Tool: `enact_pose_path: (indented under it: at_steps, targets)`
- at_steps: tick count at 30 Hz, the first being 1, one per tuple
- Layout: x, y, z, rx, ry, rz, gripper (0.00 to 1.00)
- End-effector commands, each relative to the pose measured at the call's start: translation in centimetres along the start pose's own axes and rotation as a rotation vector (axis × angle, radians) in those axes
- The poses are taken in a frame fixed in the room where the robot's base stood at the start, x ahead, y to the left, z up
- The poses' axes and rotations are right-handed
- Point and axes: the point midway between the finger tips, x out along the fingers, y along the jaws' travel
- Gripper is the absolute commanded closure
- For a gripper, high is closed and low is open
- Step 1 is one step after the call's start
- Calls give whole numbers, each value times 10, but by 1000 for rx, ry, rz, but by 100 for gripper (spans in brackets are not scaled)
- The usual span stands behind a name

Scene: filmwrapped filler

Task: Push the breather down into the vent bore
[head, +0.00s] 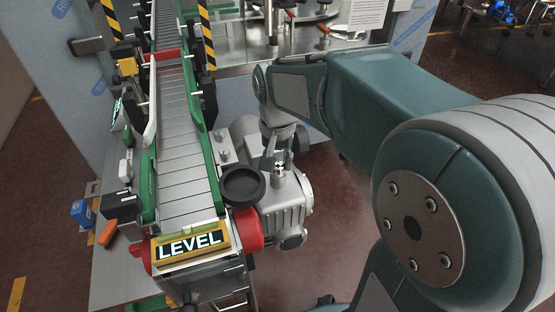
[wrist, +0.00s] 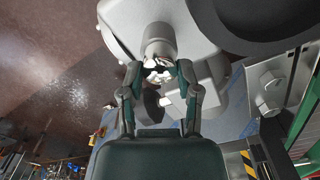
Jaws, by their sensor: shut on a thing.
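My gripper (head: 278,156) reaches down over the grey gearbox (head: 285,212) beside the end of the conveyor. In the wrist view, the fingers of my gripper (wrist: 158,70) are closed around a small shiny metal part, the breather (wrist: 158,74). The breather also shows as a small bright piece under the gripper in the head view (head: 280,169). A round grey boss (wrist: 158,38) of the gearbox stands right by the fingertips. The vent bore is hidden, and I cannot tell how deep the breather sits.
A black round disc (head: 243,186) lies close to the gripper's left. The slatted conveyor (head: 182,130) with green rails runs up the left side. A yellow-framed LEVEL sign (head: 190,244) and a red cap (head: 249,229) are at its near end. A steel bench (head: 300,45) stands behind.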

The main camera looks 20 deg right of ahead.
Motion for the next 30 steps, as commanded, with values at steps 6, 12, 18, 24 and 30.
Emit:
enact_pose_path:
  at_steps: [6,12,18,24,30]
  targets:
    - [4,0,1,0,-6,3,100]
    - [4,0,1,0,-6,3,16]
    - [3,0,1,0,-5,2,16]
    - [0,0,0,0,-3,2,16]
    - [-30,0,0,0,0,0,16]
